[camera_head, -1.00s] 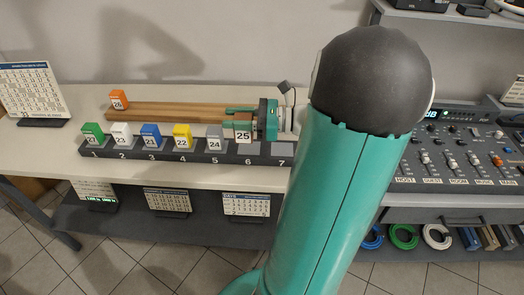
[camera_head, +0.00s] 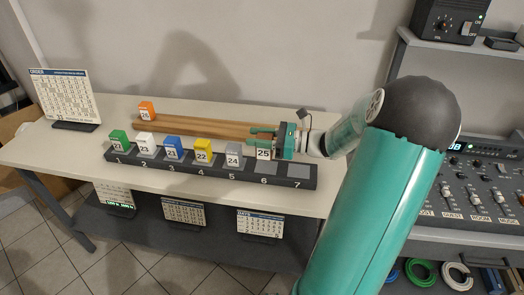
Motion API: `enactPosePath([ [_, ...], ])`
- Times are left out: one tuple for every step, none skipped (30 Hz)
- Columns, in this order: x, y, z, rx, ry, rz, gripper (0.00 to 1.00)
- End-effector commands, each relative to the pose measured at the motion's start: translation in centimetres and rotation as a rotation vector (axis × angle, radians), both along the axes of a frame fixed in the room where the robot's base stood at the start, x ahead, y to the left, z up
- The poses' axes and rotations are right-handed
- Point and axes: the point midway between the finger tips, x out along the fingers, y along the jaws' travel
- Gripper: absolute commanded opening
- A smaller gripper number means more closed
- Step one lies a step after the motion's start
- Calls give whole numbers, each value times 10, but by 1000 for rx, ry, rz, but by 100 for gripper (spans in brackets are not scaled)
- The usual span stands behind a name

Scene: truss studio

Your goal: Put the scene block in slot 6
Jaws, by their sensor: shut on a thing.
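My gripper (camera_head: 264,139) comes in from the right, at the back of the numbered rack. It is shut on a block marked 25 (camera_head: 263,155), which is upright, number facing forward. The block is over slot 6 of the dark rack (camera_head: 236,179), and its lower edge looks slightly higher than the neighbouring block's. Whether it touches the slot is hard to tell. Slots 1 to 5 hold a green block (camera_head: 118,139), a white block (camera_head: 146,144), a blue block (camera_head: 173,150), a yellow block (camera_head: 203,152) and a grey block (camera_head: 233,155). Slot 7 (camera_head: 299,171) is empty.
An orange block (camera_head: 147,112) stands at the back left, near long wooden strips (camera_head: 205,124) behind the rack. A calendar board (camera_head: 62,95) stands at the table's left end. More calendar cards (camera_head: 183,212) are on the lower shelf. A mixing desk (camera_head: 490,180) is at right.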

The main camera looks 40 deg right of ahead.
Motion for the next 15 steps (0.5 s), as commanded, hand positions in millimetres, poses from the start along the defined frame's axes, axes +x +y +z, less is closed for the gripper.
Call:
enactPosePath([
  [4, -5, -9, 5, 0, 1, 12],
  [6, -7, -14, 5, 1, 1, 12],
  [9, -11, -21, 6, 1, 1, 12],
  [11, -14, -25, 6, 1, 1, 12],
  [13, -17, -30, 6, 1, 1, 12],
  [16, -21, -35, 4, 1, 0, 12],
  [17, -23, -39, 4, 1, 0, 12],
  [19, -26, -42, 3, 1, 0, 12],
  [20, -28, -45, 2, 0, 1, 12],
  [21, -29, -47, 2, 0, 0, 12],
  [21, -30, -49, 2, 0, 0, 12],
  [22, -32, -50, 2, 0, 0, 12],
  [23, -32, -52, 2, 0, 0, 12],
  [23, -33, -53, 1, 0, -1, 12],
  [25, -35, -56, 1, 0, -1, 12],
])
